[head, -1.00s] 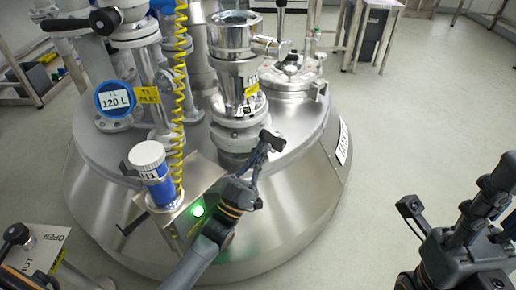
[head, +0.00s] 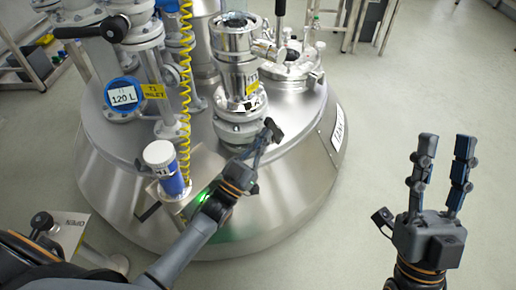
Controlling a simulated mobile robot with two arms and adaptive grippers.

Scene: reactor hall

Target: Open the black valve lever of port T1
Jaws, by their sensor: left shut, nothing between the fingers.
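The black valve lever (head: 82,32) is at the upper left, on a steel pipe. It lies roughly level and points left. A yellow T1 inlet label (head: 154,92) hangs below it on the same port. My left gripper (head: 268,137) is shut and empty, in front of the steel sight-glass fitting and well to the right of and below the lever in the picture. My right gripper (head: 443,150) is open and empty at the right, fingers pointing up, over the floor and far from the lever.
The domed steel reactor (head: 300,180) fills the middle. A blue 120 L gauge (head: 122,95), a coiled yellow hose (head: 186,60) and a blue white-capped cylinder (head: 165,168) stand near the port. An OPEN sign (head: 72,228) is at lower left. Floor at right is clear.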

